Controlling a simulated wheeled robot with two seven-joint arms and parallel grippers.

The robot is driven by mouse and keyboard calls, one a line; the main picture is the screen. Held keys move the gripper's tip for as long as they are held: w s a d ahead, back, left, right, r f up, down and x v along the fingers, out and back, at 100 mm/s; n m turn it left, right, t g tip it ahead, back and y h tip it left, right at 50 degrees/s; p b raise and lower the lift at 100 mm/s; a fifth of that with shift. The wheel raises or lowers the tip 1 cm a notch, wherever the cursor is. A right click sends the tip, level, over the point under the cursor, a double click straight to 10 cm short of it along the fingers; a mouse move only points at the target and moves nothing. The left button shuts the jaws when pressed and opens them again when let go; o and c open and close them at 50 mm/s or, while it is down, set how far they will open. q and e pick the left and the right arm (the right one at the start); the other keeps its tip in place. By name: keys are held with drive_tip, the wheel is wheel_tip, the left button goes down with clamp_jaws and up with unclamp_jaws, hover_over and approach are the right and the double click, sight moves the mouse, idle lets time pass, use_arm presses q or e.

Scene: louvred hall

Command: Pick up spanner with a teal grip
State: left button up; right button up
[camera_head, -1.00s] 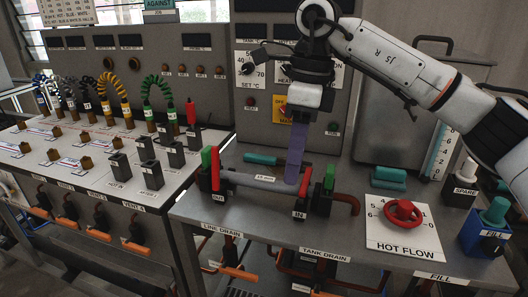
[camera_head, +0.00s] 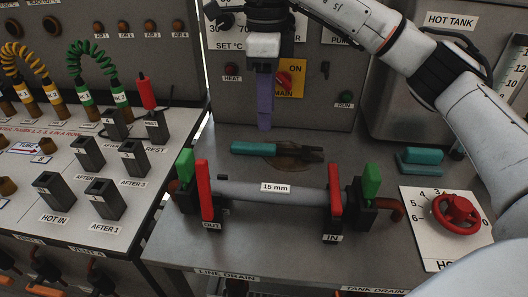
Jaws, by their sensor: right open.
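The spanner with a teal grip (camera_head: 252,149) lies on the grey bench behind the pipe. Its grip points left and its dark head points right, over a brown patch. My right gripper (camera_head: 265,124) comes down from the top of the view, with its purple fingers pointing down. It is open and empty, and its tips show just above the teal grip in the picture, apart from it. The fingers are seen edge-on, so the gap between them is hidden. My left gripper is out of view.
A grey 15 mm pipe (camera_head: 285,193) with red levers and green handles runs across in front of the spanner. A control panel (camera_head: 330,110) stands behind. A teal block (camera_head: 420,158) and a red valve wheel (camera_head: 456,211) are at right.

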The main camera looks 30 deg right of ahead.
sight(266, 146)
wheel_tip(266, 146, down, 8)
drive_tip(key=shift+f, duration=0.2)
drive_tip(key=shift+w+r, duration=0.1)
clamp_jaws()
idle(0.3)
